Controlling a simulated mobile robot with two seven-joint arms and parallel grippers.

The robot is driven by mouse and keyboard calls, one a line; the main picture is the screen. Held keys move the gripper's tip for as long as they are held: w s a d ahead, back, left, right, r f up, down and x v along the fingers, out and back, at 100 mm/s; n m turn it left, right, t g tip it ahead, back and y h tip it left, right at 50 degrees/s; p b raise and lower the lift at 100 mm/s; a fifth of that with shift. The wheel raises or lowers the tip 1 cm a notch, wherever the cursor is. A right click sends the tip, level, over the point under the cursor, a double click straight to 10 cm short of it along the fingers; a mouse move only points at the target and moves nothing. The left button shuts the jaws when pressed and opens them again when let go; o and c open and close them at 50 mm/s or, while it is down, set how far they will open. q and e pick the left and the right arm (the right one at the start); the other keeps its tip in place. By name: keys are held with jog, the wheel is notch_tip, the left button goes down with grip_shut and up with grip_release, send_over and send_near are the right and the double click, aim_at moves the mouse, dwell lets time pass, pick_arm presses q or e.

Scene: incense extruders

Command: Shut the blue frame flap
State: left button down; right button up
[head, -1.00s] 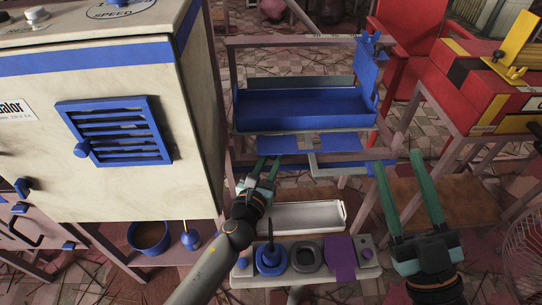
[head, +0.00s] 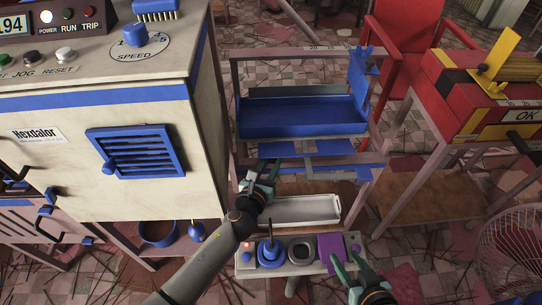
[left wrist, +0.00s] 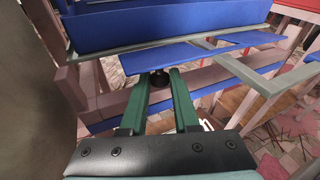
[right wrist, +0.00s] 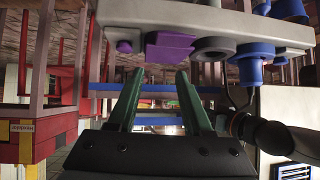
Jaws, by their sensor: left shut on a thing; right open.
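A flat blue flap (head: 278,150) lies under the front edge of the blue tray on the frame; in the left wrist view it is a tilted blue panel (left wrist: 172,54). A dark round knob (left wrist: 160,82) sits beneath it. My left gripper (head: 268,172) reaches up at the flap's front, and its fingers (left wrist: 161,76) are shut on the knob; the exact contact is partly hidden. A second blue panel (head: 335,147) lies to the right. My right gripper (head: 348,258) is open and empty near the control box; its spread fingers show in the right wrist view (right wrist: 158,82).
The blue tray (head: 300,118) stands above on the pinkish frame. A white tray (head: 305,209) lies below, behind the control box (head: 322,264) with its joystick. A beige machine (head: 120,200) blocks the left. A red and yellow box (head: 480,110) and a fan (head: 510,240) stand right.

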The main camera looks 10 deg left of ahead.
aim_at(274, 155)
pick_arm(q)
jog(key=shift+d+r+p, duration=0.1)
jog(key=shift+r+p, duration=0.5)
jog(key=shift+p, duration=0.3)
pick_arm(e)
jog(key=shift+s+r+g, duration=0.3)
jog(key=shift+s, duration=0.3)
pick_arm(q)
jog(key=shift+r+g+p, duration=0.2)
jog(key=shift+g+p, duration=0.2)
jog(key=shift+p, duration=0.8)
jog(key=g+p, duration=0.1)
jog(key=p, duration=0.4)
jog(key=r+n+g+p, duration=0.1)
jog(key=p, duration=0.4)
jog(key=shift+d+r, duration=0.15)
jog(key=shift+r, duration=0.1)
jog(key=shift+g+p, duration=0.5)
jog(key=shift+p, duration=1.05)
pick_arm(e)
notch_tip(274, 155, up, 11)
jog(key=s+d, duration=0.2)
jog(key=d, duration=0.1)
jog(key=shift+m+h, duration=0.4)
pick_arm(q)
jog(key=shift+f, duration=0.1)
pick_arm(e)
jog(key=shift+a+r, duration=0.1)
